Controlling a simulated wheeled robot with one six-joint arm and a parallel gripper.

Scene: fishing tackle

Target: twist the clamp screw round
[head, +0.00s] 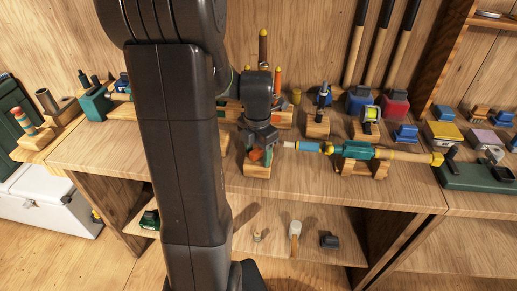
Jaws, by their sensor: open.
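My gripper (261,138) points down over the worktop near its front edge, with its jaws open. Directly below it is a small green and orange fixture (257,155) on a wooden block (258,171). The orange part looks like the clamp screw, but it is small and partly covered by my gripper, so I cannot be sure. I cannot tell whether the fingertips touch it.
A teal and tan rod (357,151) lies on a wooden stand just to the right. Small reels and boxes (362,100) stand behind. A green base with a black handle (480,176) is at the far right. My arm hides part of the bench left of the fixture.

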